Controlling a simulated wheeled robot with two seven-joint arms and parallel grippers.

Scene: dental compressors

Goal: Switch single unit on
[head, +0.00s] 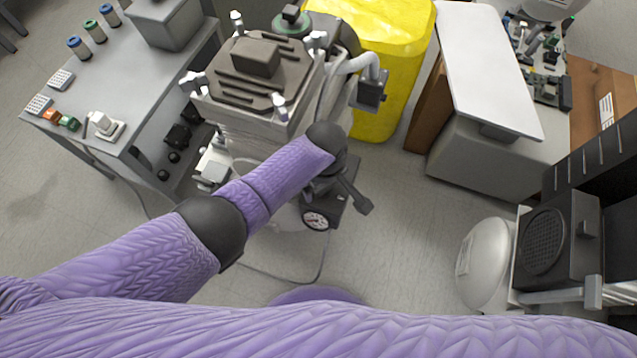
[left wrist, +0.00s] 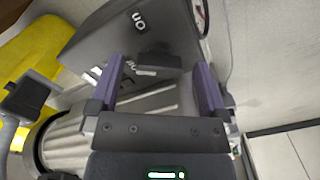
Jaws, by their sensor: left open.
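The compressor unit (head: 262,75) stands at the centre of the head view, with a ribbed dark top and a round pressure gauge (head: 315,220) low at its front. In the left wrist view a dark grey switch box (left wrist: 140,25) carries white lettering that looks like "on", upside down. A black switch knob (left wrist: 158,60) sits on the box, between the fingers in the picture. My left gripper (head: 345,190) is beside the gauge in the head view. In the left wrist view its fingers (left wrist: 160,72) are apart, with nothing held; contact with the knob cannot be told. My right gripper is out of view.
A grey table (head: 150,75) with small jars and blocks stands at the left. A yellow container (head: 395,50) is behind the unit. A white-topped cabinet (head: 490,70) and another machine with a white tank (head: 485,265) are at the right. Floor between is clear.

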